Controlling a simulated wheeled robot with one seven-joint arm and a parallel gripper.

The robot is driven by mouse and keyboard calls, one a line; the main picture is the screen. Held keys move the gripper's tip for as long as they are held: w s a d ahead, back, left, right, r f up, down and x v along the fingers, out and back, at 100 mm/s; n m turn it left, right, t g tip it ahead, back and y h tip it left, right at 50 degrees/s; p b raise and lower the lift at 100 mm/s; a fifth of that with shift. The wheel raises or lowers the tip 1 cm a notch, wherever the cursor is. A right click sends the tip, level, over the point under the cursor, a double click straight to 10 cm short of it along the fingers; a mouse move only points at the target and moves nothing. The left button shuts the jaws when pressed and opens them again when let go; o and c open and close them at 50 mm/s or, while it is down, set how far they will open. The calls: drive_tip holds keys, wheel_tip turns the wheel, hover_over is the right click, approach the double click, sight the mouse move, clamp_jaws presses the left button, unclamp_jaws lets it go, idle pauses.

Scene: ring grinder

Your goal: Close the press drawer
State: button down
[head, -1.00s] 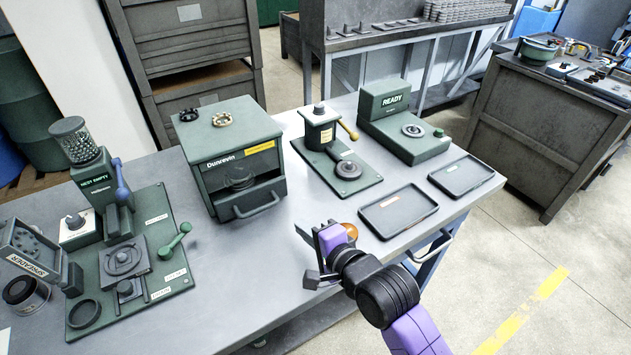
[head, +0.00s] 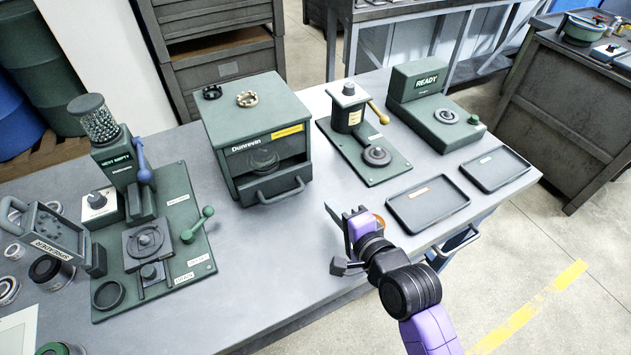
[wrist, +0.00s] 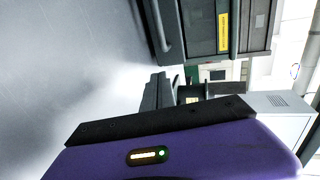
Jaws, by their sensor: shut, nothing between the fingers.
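The press is a dark green box marked Dunrevin (head: 262,120) on the bench, with a yellow label on its front. Its drawer (head: 262,187) is low in the front and seems to jut out a little, with a bar handle (head: 283,195). Above the drawer a dark opening shows a round part inside. My gripper (head: 335,216) is shut and empty, in front and to the right of the drawer, apart from the handle. In the wrist view the press (wrist: 205,25) is at the top, its handle (wrist: 168,38) at its left, beyond my fingers (wrist: 157,90).
A lever station (head: 375,180) and a READY unit (head: 430,110) stand right of the press. Two dark trays (head: 428,222) (head: 497,182) lie near the bench's right edge. A green lever fixture (head: 190,270) stands at left. Bare bench (head: 270,270) lies in front of the press.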

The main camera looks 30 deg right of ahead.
sight(307, 174)
drive_tip(key=x, duration=0.3)
drive_tip(key=p+x, duration=0.1)
drive_tip(key=x, duration=0.2)
drive_tip(key=r+x, duration=0.1)
drive_tip(key=x, duration=0.3)
drive_tip(key=shift+w+a, duration=0.1)
drive_tip(key=w, duration=0.4)
drive_tip(key=shift+w, duration=0.1)
drive_tip(key=shift+r, duration=0.2)
